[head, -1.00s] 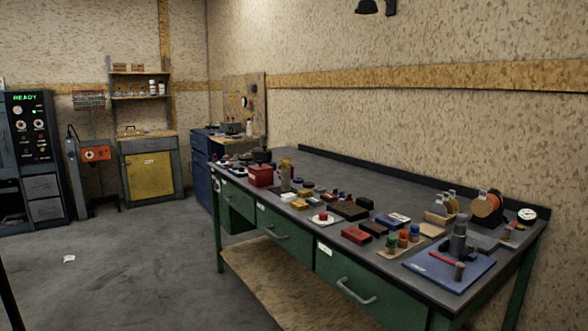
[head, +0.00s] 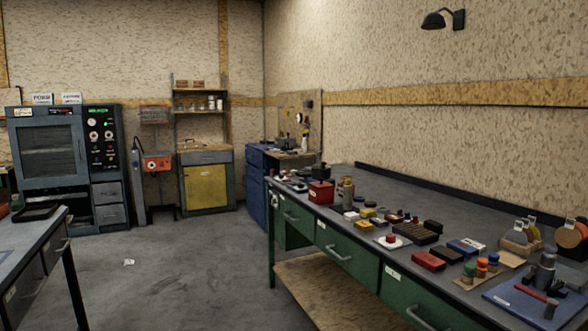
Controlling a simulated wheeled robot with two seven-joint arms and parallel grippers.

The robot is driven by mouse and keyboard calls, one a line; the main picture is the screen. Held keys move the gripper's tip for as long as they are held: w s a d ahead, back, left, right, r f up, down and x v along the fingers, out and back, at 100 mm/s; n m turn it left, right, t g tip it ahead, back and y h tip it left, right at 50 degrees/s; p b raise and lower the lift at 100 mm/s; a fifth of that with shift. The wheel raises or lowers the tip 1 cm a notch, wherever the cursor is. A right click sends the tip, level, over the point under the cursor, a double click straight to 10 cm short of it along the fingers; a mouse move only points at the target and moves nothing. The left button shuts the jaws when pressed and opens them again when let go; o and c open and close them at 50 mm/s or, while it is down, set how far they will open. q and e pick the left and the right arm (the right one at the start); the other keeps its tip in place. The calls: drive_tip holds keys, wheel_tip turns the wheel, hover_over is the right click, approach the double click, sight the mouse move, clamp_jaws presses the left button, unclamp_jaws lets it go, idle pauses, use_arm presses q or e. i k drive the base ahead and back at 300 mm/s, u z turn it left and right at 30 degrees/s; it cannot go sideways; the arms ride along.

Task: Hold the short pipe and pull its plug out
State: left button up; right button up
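A dark grey upright cylinder shape (head: 545,270) stands on a blue mat (head: 505,296) at the near right end of the long green workbench (head: 355,279). A smaller grey cylinder (head: 550,309) stands near the mat's front edge. Either could be the short pipe; at this size I cannot tell which, nor make out a plug. A thin red item (head: 530,292) lies between them on the mat. Neither of my grippers is in view.
Several blocks, a red box (head: 321,192) and bottles crowd the bench top. Its back strip is clear. Another table (head: 30,246) stands at left, with open floor (head: 190,275) between. A control cabinet (head: 103,165) and a yellow-doored cupboard (head: 206,187) stand behind.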

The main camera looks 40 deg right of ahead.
sight(348, 181)
drive_tip(key=z, duration=0.15)
drive_tip(key=i, duration=1.5)
drive_tip(key=z, duration=0.65)
